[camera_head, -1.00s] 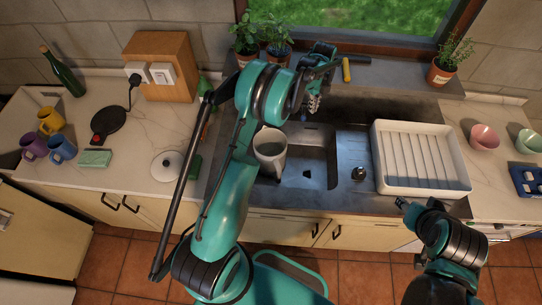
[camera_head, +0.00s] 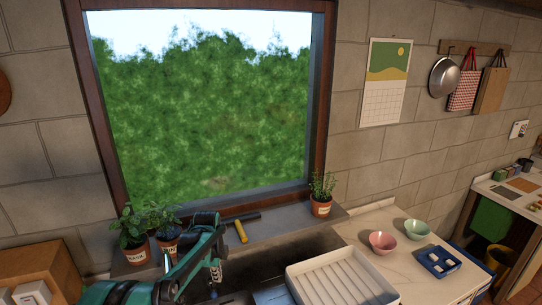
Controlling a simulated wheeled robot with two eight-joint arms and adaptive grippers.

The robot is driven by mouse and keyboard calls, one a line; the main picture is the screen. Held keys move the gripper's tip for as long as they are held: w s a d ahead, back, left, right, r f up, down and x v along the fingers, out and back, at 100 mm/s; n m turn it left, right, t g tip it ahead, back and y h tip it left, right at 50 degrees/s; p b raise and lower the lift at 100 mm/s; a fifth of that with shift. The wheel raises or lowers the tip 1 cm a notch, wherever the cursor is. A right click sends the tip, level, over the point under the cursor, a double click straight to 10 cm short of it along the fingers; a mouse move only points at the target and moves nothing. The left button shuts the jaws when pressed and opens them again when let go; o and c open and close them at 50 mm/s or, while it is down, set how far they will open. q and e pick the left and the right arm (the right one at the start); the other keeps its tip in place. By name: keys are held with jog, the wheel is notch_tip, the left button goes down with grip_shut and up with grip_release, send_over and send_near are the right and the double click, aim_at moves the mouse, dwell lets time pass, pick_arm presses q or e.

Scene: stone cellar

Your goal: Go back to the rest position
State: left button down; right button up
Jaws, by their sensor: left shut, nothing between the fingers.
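My left arm comes in from the bottom left in teal and black. Its gripper (camera_head: 215,272) is above the dark sink area, in front of the window sill and right of the potted herbs. Its fingers are small in the view and look closed, with nothing seen between them. My right arm and gripper are not in view.
Two potted herbs (camera_head: 134,247) stand on the sill close to my left arm. A yellow-handled tool (camera_head: 241,231) lies there, with another potted herb (camera_head: 321,195) further right. A white dish rack (camera_head: 340,277), pink bowl (camera_head: 383,242), green bowl (camera_head: 416,229) and blue tray (camera_head: 438,261) are at right.

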pick_arm(q)
jog(key=s+r+n+t+b, duration=0.1)
jog(key=s+n+t+b, duration=0.3)
jog(key=s+n+b, duration=1.3)
jog(key=s+d+f+n+t+p, duration=0.1)
jog(key=s+f, duration=0.5)
jog(key=s, duration=0.6)
jog(key=n+t+p, duration=0.1)
jog(key=p, duration=0.1)
jog(key=shift+s+f+p, duration=0.15)
jog(key=shift+s+p, duration=0.15)
